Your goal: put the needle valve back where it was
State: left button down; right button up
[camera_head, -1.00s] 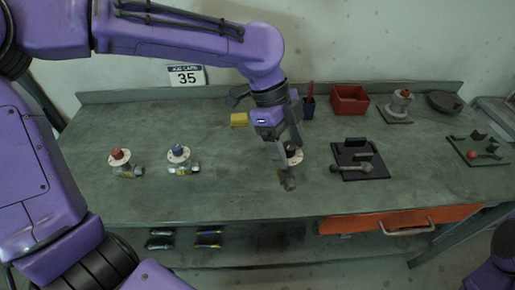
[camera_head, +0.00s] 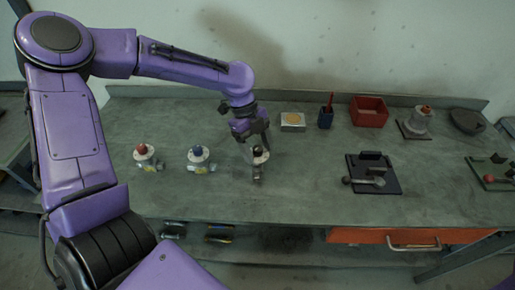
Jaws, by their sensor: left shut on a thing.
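My left gripper (camera_head: 249,143) is shut on a small valve with a dark knob and a pale round flange (camera_head: 260,158), likely the needle valve. The valve is upright at the right end of the row of valves. Its body hangs low over the bench or stands on it; I cannot tell which. The fingers hide part of it. To its left stand a blue-knobbed valve (camera_head: 199,160) and a red-knobbed valve (camera_head: 146,157), both apart from it. My right gripper is out of view.
The bench (camera_head: 300,200) is clear between the held valve and a dark tray with a tool (camera_head: 391,185).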

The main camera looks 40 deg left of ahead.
pick_arm(q)
jog(key=shift+f, duration=0.6)
jog(key=shift+w+a+f, duration=0.1)
jog(key=shift+w+f, duration=0.05)
jog(key=shift+f, duration=0.15)
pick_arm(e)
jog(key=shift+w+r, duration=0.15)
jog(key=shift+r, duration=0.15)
pick_arm(q)
jog(key=shift+c, duration=0.8)
grip_release()
jog(key=shift+f, duration=0.1)
jog(key=s+b+v, duration=0.1)
jog(key=v, duration=1.1)
jog(key=shift+w, duration=0.45)
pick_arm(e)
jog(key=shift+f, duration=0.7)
